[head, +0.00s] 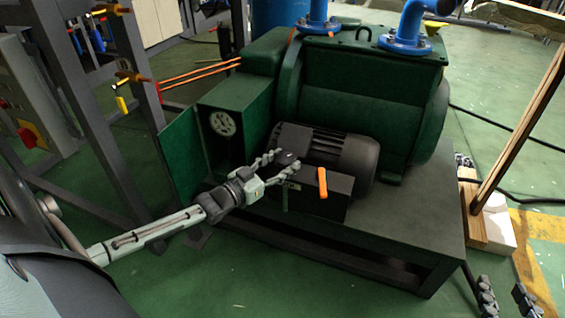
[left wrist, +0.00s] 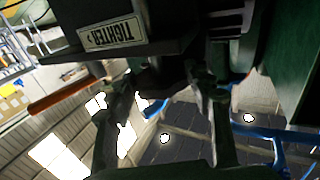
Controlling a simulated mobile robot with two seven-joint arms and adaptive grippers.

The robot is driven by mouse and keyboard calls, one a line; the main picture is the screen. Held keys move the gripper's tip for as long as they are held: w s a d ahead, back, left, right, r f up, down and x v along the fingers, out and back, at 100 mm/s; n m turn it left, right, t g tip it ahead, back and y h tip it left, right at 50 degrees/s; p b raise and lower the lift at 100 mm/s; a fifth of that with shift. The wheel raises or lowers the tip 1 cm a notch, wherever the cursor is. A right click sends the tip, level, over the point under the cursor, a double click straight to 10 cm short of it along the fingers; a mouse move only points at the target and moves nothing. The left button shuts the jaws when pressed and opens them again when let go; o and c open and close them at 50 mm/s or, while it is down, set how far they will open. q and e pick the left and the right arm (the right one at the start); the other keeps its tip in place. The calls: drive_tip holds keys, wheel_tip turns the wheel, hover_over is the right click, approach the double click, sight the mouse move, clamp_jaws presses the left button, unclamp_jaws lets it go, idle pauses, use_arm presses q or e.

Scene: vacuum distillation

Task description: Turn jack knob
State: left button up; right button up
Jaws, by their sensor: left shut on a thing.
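The jack knob is a dark piece (left wrist: 163,78) between my left gripper's fingers in the left wrist view, below a dark plate. In the head view it is mostly hidden by the fingers. My left gripper (head: 280,166) reaches in from the left, at the dark box in front of the motor, and is shut on the knob. Its two fingers also show in the left wrist view (left wrist: 165,95), one on each side of the knob. My right gripper (head: 506,297) is at the bottom right corner, its fingers apart and empty.
A dark box (head: 325,205) with an orange handle (head: 322,182) sits before the black motor (head: 330,150). An open green cabinet door (head: 180,155) stands left of the gripper. A wooden post (head: 520,125) is at right.

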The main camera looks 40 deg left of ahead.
use_arm(q)
drive_tip(key=o, duration=1.2)
drive_tip(key=shift+c, duration=0.2)
drive_tip(key=s+a, duration=0.2)
drive_tip(key=s, duration=0.9)
drive_tip(key=shift+s+a, duration=0.15)
drive_tip(key=shift+s, duration=0.25)
